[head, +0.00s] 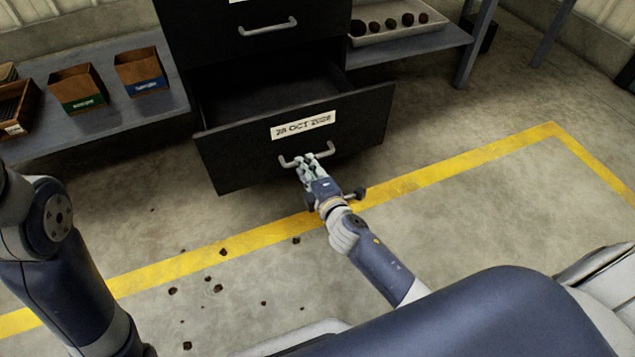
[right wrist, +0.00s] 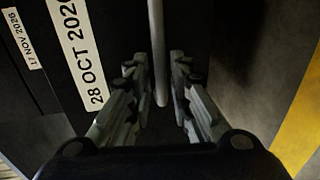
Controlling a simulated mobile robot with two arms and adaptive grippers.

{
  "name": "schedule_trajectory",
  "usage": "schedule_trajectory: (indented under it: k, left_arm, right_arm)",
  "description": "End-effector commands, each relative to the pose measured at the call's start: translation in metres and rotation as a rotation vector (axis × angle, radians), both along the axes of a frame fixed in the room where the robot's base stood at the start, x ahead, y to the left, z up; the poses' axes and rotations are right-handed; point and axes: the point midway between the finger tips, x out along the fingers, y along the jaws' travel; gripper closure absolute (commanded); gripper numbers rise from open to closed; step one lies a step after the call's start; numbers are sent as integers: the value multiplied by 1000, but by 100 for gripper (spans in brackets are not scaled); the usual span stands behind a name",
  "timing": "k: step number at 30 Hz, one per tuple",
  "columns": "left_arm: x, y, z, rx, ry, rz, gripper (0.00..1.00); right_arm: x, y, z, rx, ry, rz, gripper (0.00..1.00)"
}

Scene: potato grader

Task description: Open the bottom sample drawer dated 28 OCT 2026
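The bottom drawer (head: 235,160) of the black cabinet is pulled out, and its dark inside shows empty in the head view. A white label (head: 303,125) on its front reads 28 OCT 2026; the label also shows in the right wrist view (right wrist: 80,52). Below the label is a grey bar handle (head: 288,162). My right gripper (head: 307,164) is at this handle. In the right wrist view its fingers (right wrist: 158,88) stand apart on either side of the handle bar (right wrist: 156,50), with gaps visible. My left arm shows at the left, but its gripper is out of view.
A closed drawer (head: 265,55) with its own handle is above. A low bench (head: 130,115) with small boxes stands left, and a shelf with a tray (head: 385,35) of potatoes stands right. Dark clods (head: 218,288) lie on the floor near a yellow line (head: 450,163).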

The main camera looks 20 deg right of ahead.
Motion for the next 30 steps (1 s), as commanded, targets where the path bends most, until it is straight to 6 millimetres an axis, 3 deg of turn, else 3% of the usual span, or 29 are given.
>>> schedule_trajectory:
  k: [6, 12, 18, 30]
  left_arm:
    - [0, 0, 0, 1, 1, 0, 60]
    - [0, 0, 0, 1, 1, 0, 60]
    - [0, 0, 0, 1, 1, 0, 60]
    - [0, 0, 0, 1, 1, 0, 60]
  right_arm:
    - [-44, -1, 8, 0, 3, 2, 80]
    - [-71, -2, 14, 0, 2, 1, 80]
    - [-81, -2, 17, 0, 0, 1, 80]
    - [-81, -2, 17, 0, 0, 1, 80]
